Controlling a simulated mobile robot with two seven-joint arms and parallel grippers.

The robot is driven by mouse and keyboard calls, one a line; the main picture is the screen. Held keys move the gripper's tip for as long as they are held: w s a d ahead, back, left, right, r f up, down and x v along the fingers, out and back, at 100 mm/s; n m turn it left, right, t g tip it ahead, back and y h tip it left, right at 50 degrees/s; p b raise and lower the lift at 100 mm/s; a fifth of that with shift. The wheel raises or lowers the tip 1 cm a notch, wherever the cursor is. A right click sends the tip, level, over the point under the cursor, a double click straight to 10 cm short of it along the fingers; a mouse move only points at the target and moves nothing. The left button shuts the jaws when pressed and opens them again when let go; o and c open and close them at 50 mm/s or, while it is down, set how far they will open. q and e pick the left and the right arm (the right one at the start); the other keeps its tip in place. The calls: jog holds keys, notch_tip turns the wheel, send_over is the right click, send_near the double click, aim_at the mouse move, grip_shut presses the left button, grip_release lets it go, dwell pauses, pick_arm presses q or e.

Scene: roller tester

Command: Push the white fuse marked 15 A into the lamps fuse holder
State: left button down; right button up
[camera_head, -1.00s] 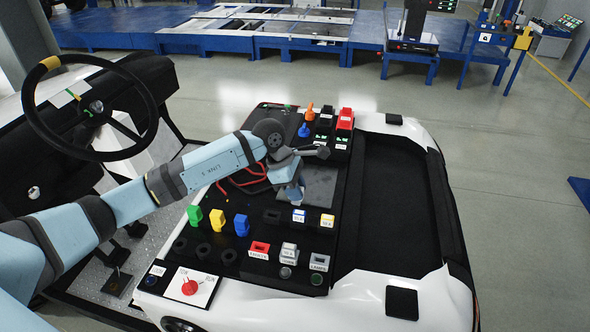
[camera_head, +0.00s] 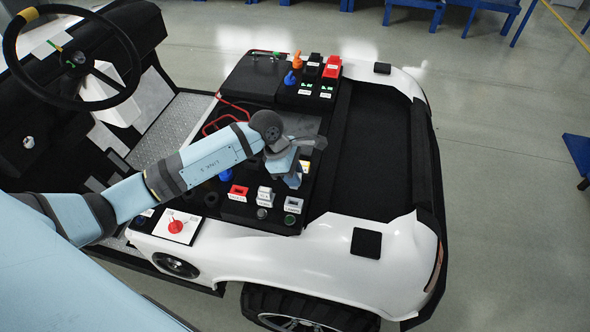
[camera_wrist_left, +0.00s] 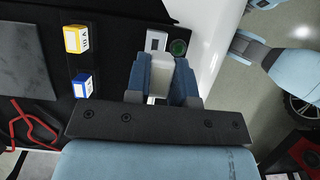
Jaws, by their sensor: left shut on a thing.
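My left gripper (camera_wrist_left: 162,88) is shut on a white fuse (camera_wrist_left: 160,72), whose top shows between its blue fingers in the wrist view. The marking on this fuse cannot be read. In the head view the left gripper (camera_head: 292,180) is over the right part of the black fuse panel. The lamps fuse holder (camera_head: 293,205) is a grey-white block just below it there; in the wrist view the holder (camera_wrist_left: 155,42) shows just beyond the fuse. The gripper hides the space between fuse and holder, so contact cannot be told. My right gripper is not in view.
A red holder (camera_head: 237,192) and another grey-white holder (camera_head: 264,195) stand left of the lamps holder. A green round part (camera_wrist_left: 178,47) is beside it. A yellow fuse (camera_wrist_left: 76,40) and a blue fuse (camera_wrist_left: 82,85) stand nearby. Red cables (camera_wrist_left: 30,125) lie farther off.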

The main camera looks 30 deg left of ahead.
pick_arm(q)
jog(key=shift+f+b, duration=0.2)
jog(key=shift+b, duration=0.25)
notch_tip(320, 180, down, 3)
jog(key=b, duration=0.2)
jog(key=shift+b, duration=0.3)
jog(key=shift+f+b, duration=0.9)
jog(key=shift+f, duration=0.25)
jog(key=shift+b, duration=0.45)
jog(key=shift+f, duration=0.2)
